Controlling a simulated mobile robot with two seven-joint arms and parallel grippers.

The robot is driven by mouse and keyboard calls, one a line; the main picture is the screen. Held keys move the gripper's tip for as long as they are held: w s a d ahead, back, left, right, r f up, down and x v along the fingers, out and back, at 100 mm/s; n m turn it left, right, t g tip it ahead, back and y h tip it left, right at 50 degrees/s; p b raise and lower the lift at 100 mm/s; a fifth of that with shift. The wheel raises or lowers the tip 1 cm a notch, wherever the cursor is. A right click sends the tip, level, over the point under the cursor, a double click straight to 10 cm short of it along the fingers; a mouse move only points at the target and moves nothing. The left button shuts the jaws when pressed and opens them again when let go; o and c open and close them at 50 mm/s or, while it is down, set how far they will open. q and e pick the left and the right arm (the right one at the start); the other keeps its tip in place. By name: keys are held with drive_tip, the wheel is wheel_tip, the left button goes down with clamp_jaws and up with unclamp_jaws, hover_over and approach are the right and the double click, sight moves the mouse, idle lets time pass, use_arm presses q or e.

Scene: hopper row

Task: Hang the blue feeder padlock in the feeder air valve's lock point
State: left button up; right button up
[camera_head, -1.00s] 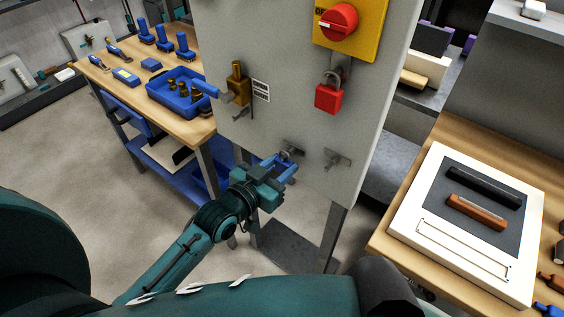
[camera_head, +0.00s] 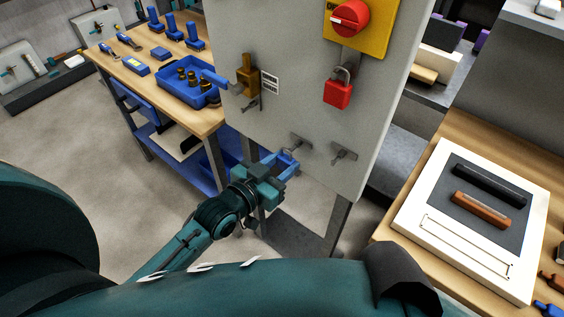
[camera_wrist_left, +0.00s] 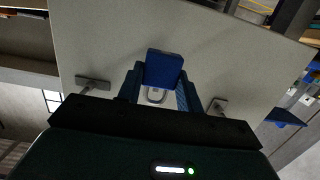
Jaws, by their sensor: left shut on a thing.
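The blue feeder padlock (camera_wrist_left: 163,68) is between the fingers of my left gripper (camera_wrist_left: 157,88) in the left wrist view. Its body points away from the palm and its metal shackle shows nearer the palm. In the head view my left gripper (camera_head: 286,166) is shut on it low in front of the grey panel, and the padlock is hard to tell from the fingers. My right gripper is out of view.
The grey panel (camera_head: 300,105) carries a red rotary switch (camera_head: 350,17), a hanging red padlock (camera_head: 338,93) and two small metal brackets, one right (camera_head: 344,154) and one close to the gripper (camera_head: 299,143). A workbench with a blue bin (camera_head: 183,92) stands left, another bench right.

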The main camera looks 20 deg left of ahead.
use_arm(q)
drive_tip(key=shift+p+v, duration=0.45)
drive_tip(key=shift+v, duration=0.6)
drive_tip(key=shift+f, duration=0.1)
drive_tip(key=o, duration=0.5)
drive_tip(key=c, duration=0.4)
